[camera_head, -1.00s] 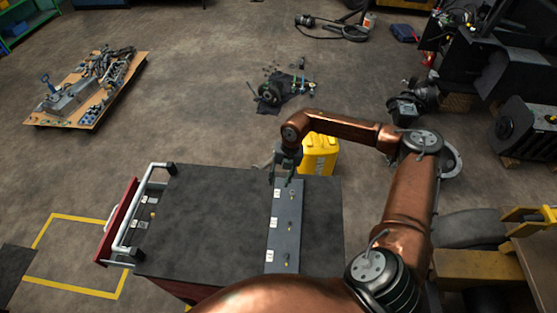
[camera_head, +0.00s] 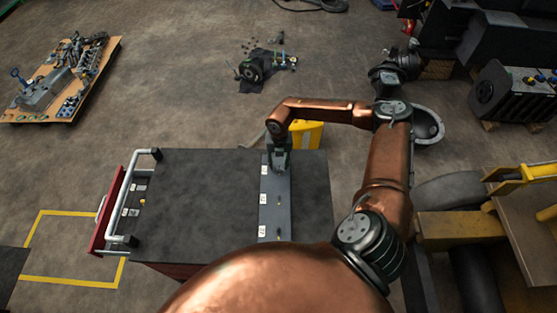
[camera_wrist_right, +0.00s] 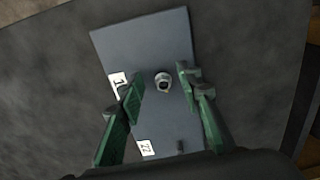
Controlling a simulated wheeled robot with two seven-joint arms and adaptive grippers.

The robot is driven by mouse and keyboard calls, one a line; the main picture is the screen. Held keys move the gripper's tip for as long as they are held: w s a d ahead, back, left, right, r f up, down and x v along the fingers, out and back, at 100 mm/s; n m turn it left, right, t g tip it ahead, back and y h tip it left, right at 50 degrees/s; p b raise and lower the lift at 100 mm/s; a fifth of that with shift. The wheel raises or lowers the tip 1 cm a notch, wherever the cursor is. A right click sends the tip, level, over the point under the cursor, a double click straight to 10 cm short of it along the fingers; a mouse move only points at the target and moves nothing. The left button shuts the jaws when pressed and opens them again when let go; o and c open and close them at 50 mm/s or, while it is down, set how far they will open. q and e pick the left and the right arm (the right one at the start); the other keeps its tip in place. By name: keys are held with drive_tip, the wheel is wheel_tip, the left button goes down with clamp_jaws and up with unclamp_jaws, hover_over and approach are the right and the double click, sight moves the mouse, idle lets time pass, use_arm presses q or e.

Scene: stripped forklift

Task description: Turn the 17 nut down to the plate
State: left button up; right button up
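A grey plate (camera_head: 268,215) lies along the right part of the dark bench top, with studs and small white labels. In the right wrist view, a metallic nut on a stud (camera_wrist_right: 163,83) shows on the plate (camera_wrist_right: 145,45). The label beside it (camera_wrist_right: 118,84) starts with a 1; a finger covers the rest. My right gripper (camera_wrist_right: 160,77) is open, its green fingers on either side of the nut with gaps between. In the head view, my right gripper (camera_head: 279,164) is over the plate's far end and hides that stud. My left gripper is not in view.
Another stud (camera_wrist_right: 180,146) with a label reading 22 (camera_wrist_right: 145,148) is nearer the wrist. The bench top (camera_head: 200,200) is mostly clear, with a white rail (camera_head: 118,205) at its left. A yellow container (camera_head: 307,135) stands behind the bench.

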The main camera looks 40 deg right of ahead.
drive_tip(key=shift+s+r, duration=0.35)
drive_tip(key=shift+s, duration=0.35)
drive_tip(key=shift+c, duration=0.2)
drive_tip(key=shift+w+a+f, duration=0.15)
drive_tip(key=shift+w+f, duration=0.15)
drive_tip(key=shift+w, duration=0.3)
drive_tip(key=c, duration=0.3)
drive_tip(key=shift+w, duration=0.1)
drive_tip(key=shift+c, duration=0.8)
drive_tip(key=shift+s+r, duration=0.1)
drive_tip(key=shift+s, duration=0.25)
drive_tip(key=c, duration=0.3)
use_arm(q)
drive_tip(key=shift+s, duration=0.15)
use_arm(e)
clamp_jaws()
